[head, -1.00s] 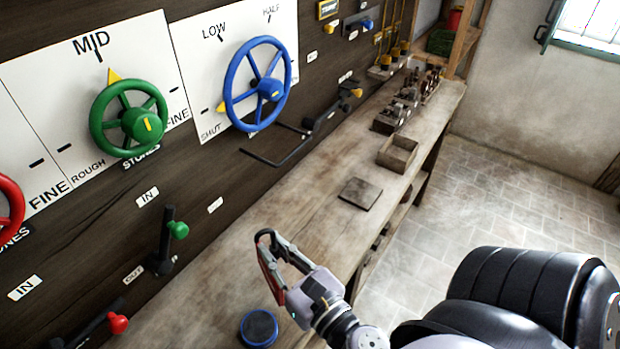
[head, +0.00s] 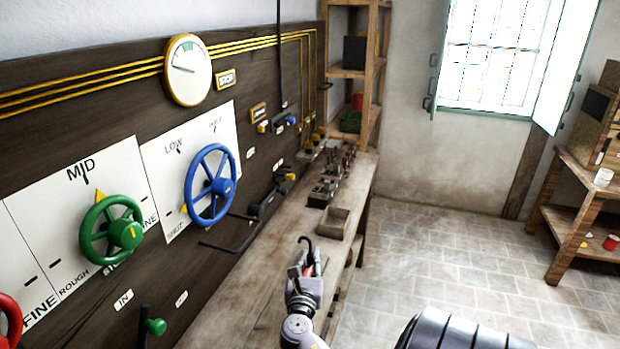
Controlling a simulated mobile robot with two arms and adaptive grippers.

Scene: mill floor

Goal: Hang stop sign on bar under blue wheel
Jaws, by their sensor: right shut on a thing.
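The blue wheel (head: 222,186) is on the wall panel, over a white plate marked LOW and SHUT. A thin black bar (head: 222,249) juts out below it, above the workbench, with nothing seen hanging on it. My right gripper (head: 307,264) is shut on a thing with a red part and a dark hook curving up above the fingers. I take this to be the stop sign (head: 308,270); it is mostly hidden by the fingers and no lettering shows. The gripper is over the bench, right of the bar and apart from it. My left gripper is not in view.
The workbench (head: 250,285) runs along the panel, with an open wooden box (head: 333,223) and small metal parts behind it. The green wheel (head: 124,234) is left of the blue one. A black lever with a green knob (head: 155,327) sticks out below.

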